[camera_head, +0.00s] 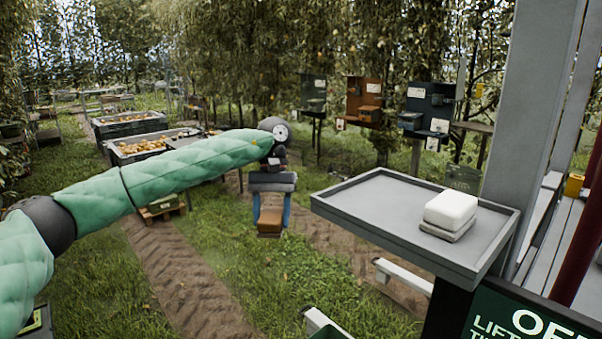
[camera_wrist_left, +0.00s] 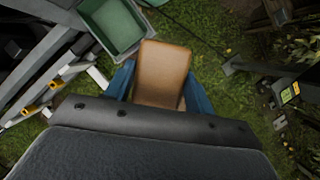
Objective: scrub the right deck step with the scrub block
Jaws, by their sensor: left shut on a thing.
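My left gripper (camera_head: 270,224) hangs pointing down at the middle of the head view. Its blue fingers are shut on a brown scrub block (camera_head: 270,219), which is held in the air above the grass. In the left wrist view the scrub block (camera_wrist_left: 161,75) fills the space between the two fingers, and its underside is hidden. Grey deck planks (camera_head: 543,235) show at the right edge of the head view, well apart from the gripper. I cannot tell which part is the right deck step. My right gripper is out of view.
A grey tray table (camera_head: 375,214) stands right of the gripper, bearing a white block (camera_head: 451,208) on a grey pad. Grey posts (camera_head: 530,100) rise behind it. A green bin (camera_wrist_left: 122,30) lies below. Pale rails (camera_head: 403,276) show under the tray. Fruit bins (camera_head: 150,158) stand back left.

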